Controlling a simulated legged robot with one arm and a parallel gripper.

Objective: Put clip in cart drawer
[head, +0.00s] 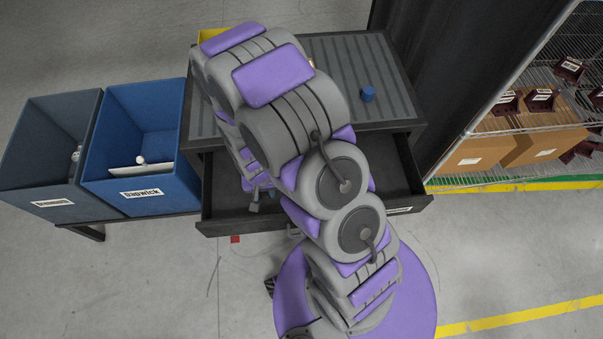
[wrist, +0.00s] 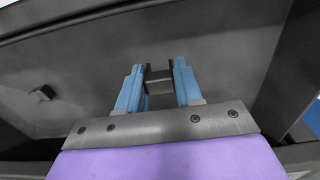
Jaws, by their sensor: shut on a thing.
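The cart (head: 325,60) has a ribbed grey top, and its dark drawer (head: 408,180) is pulled open at the front. My arm covers the middle of the drawer. In the wrist view, my gripper (wrist: 158,88) has blue fingers shut on a small dark clip (wrist: 158,78). The grey drawer floor (wrist: 225,60) appears behind the clip, with the dark drawer wall along the upper left. I cannot tell whether the clip touches the floor. In the head view, the gripper is mostly hidden by my arm and the clip cannot be made out.
A blue bin (head: 140,97) and a grey bin (head: 45,130) stand left of the cart. Boxes (head: 545,145) fill a wire shelf at right. A small dark thing (wrist: 43,93) shows at left in the wrist view.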

